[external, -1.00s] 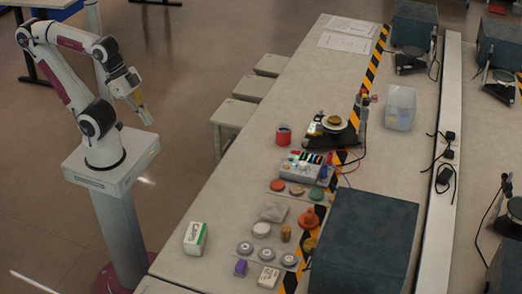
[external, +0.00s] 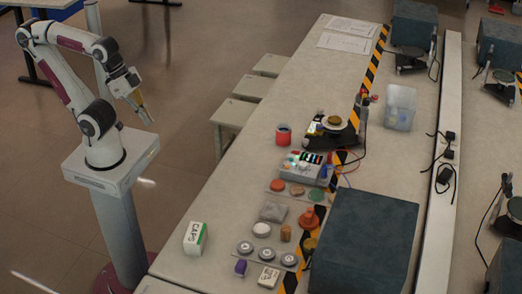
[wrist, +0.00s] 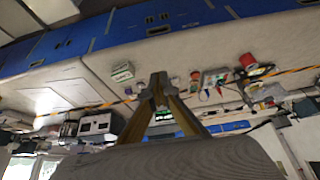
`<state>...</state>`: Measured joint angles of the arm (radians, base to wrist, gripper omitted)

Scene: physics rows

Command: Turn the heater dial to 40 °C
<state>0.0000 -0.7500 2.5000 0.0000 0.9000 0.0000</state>
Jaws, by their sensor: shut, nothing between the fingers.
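A dark device with a round plate and a brass-coloured disc on top (external: 333,122) stands on the bench, with a cable at its side. A grey box with a small panel and coloured parts (external: 303,168) stands nearer. I cannot tell which of them is the heater, and no dial or temperature marking is legible. My gripper (external: 143,112) hangs in the air left of the bench, well away from both devices. In the wrist view, its yellow fingers (wrist: 158,77) meet at the tips, with nothing between them.
On the bench stand a red cup (external: 283,135), a clear bin (external: 400,107), a white-green box (external: 195,238), a large dark block (external: 365,245) and several small discs. Stools (external: 234,112) line its left side. Floor separates my base from the bench.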

